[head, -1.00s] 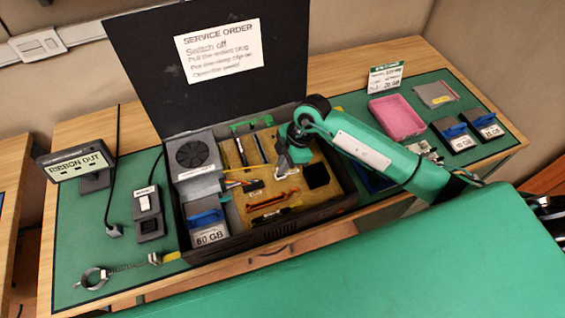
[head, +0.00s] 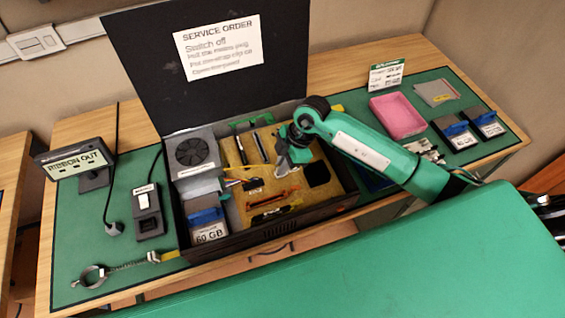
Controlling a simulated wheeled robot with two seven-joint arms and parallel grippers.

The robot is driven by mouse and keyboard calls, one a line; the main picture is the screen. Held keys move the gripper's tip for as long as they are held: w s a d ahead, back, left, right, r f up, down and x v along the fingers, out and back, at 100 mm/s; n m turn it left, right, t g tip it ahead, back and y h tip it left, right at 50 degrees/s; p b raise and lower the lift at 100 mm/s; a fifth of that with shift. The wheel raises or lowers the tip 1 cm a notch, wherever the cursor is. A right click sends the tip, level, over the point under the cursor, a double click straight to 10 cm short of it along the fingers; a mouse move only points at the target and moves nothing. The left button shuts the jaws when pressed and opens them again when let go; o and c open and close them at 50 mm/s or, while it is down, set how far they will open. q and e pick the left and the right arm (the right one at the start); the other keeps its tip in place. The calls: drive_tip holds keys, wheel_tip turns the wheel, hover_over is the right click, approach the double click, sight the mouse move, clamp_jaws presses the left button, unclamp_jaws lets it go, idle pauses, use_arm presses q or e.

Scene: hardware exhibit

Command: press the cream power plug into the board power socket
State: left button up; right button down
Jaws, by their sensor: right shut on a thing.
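My right gripper (head: 284,166) points down into the open black case (head: 290,228), over the tan circuit board (head: 318,205). Its fingers are closed at the end of the coloured power wires (head: 243,172), which run from the grey power supply with a fan (head: 195,153). The cream power plug is between the fingertips, too small and covered to make out clearly. The board power socket cannot be told apart from the other small parts near the fingertips. Whether plug and socket touch cannot be seen. My left gripper is not in view.
The raised lid (head: 140,80) stands behind the case. A blue-handled drive (head: 208,225) sits in the case's front left. A pink tray (head: 397,117) and more drives (head: 456,135) lie to the right. A switch box (head: 148,212) and strap clip (head: 92,276) lie left.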

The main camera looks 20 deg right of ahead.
drive_tip(key=shift+f, duration=0.45)
drive_tip(key=shift+s, duration=0.1)
drive_tip(key=c, duration=1.6)
unclamp_jaws()
drive_tip(key=shift+f, duration=0.1)
drive_tip(key=shift+o, duration=0.2)
drive_tip(key=shift+c, duration=1.3)
drive_tip(key=shift+o, duration=0.3)
drive_tip(key=shift+o, duration=0.7)
drive_tip(key=shift+r, duration=0.4)
